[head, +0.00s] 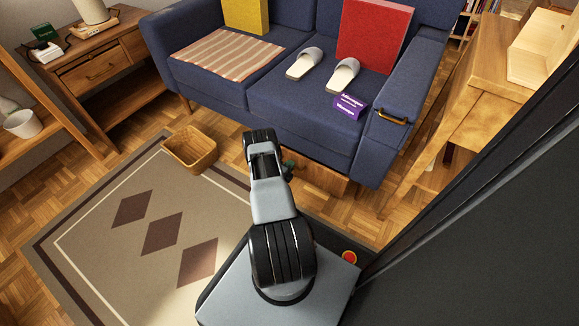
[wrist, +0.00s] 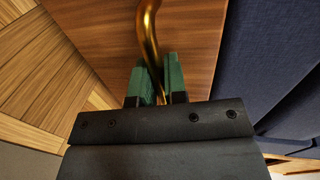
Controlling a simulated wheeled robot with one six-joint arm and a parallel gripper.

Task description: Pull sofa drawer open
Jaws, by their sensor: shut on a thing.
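The blue sofa (head: 285,98) has a wooden drawer (head: 325,180) low under its front edge, partly hidden behind my arm in the head view. The drawer's brown wood face (wrist: 200,30) fills the middle of the wrist view. A curved brass handle (wrist: 149,25) stands out from it. My gripper (wrist: 163,78) has its green fingers shut on the handle, one on each side of the bar. In the head view my gripper (head: 288,163) is low in front of the sofa and the handle is hidden. How far the drawer stands out is hard to tell.
A wicker basket (head: 191,149) stands on the rug (head: 110,235), left of my arm. White slippers (head: 343,75) and a purple box (head: 348,106) are on the sofa seat. A wooden desk (head: 480,100) stands at the right. Open rug lies at the left.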

